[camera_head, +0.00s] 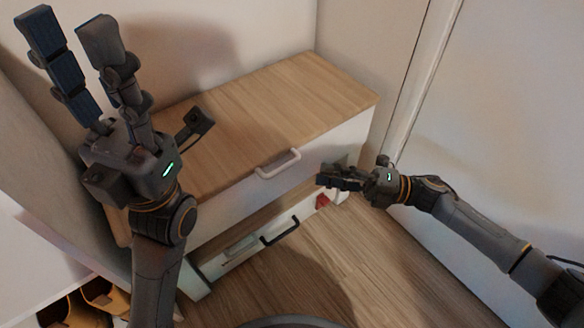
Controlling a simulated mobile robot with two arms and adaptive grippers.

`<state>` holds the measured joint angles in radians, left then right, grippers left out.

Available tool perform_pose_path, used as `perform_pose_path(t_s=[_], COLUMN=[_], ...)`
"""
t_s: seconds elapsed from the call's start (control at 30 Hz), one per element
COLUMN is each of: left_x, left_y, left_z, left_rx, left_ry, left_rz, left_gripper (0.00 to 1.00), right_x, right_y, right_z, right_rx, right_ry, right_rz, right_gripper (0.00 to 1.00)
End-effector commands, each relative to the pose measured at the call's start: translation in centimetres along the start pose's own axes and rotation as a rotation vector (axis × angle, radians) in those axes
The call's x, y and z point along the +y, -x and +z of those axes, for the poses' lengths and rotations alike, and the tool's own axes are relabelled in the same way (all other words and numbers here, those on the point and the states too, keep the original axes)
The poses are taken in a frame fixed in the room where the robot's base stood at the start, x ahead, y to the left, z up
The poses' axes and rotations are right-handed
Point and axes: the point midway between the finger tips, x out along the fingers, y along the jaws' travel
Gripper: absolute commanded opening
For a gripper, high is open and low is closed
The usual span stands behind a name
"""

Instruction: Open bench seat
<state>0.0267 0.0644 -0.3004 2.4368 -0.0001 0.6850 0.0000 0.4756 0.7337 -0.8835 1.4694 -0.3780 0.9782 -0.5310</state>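The bench (345,150) stands against the back wall, with a light wooden seat top (290,92) lying flat and closed. A white handle (278,163) sits at the front edge of the seat. My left gripper (125,75) is raised in front of the seat's left part, fingers up and thumb spread to the right. It is open, empty and apart from the handle. My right gripper (340,178) is in front of the bench's right end, fingers pointing left, to the right of the handle. Its thumb stands apart from the fingers and it holds nothing visible.
Below the seat, an open-looking lower drawer (232,257) with a black handle (280,231) holds a red item (322,201). Yellow-brown items (100,293) lie in a compartment at lower left. A white door or panel (500,130) bounds the right. Wooden floor (370,265) is clear in front.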

Motion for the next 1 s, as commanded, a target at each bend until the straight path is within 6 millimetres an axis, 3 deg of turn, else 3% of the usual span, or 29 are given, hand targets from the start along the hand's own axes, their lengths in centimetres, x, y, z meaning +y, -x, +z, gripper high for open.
perform_pose_path(t_s=[0.2, 0.4, 0.83, 1.0], left_x=[0.1, 0.3, 0.3, 0.3], left_y=[-0.3, -0.8, -1.1, -1.1], left_z=[-0.3, -0.5, -0.6, -0.6], left_rx=[0.037, 0.058, 0.066, 0.066], left_ry=[-0.005, -0.008, -0.009, -0.009], left_rz=[0.013, 0.022, 0.026, 0.025], left_gripper=[0.4, 0.4, 0.4, 0.4], right_x=[-0.2, -0.1, 0.0, 0.0], right_y=[-4.7, -7.5, -8.5, -8.5], right_z=[0.0, 0.1, 0.1, 0.1], right_rx=[0.002, 0.0, -0.002, -0.002], right_ry=[0.001, 0.001, -0.001, -0.001], right_rz=[0.003, 0.002, 0.0, 0.0], right_gripper=[0.35, 0.35, 0.35, 0.02])
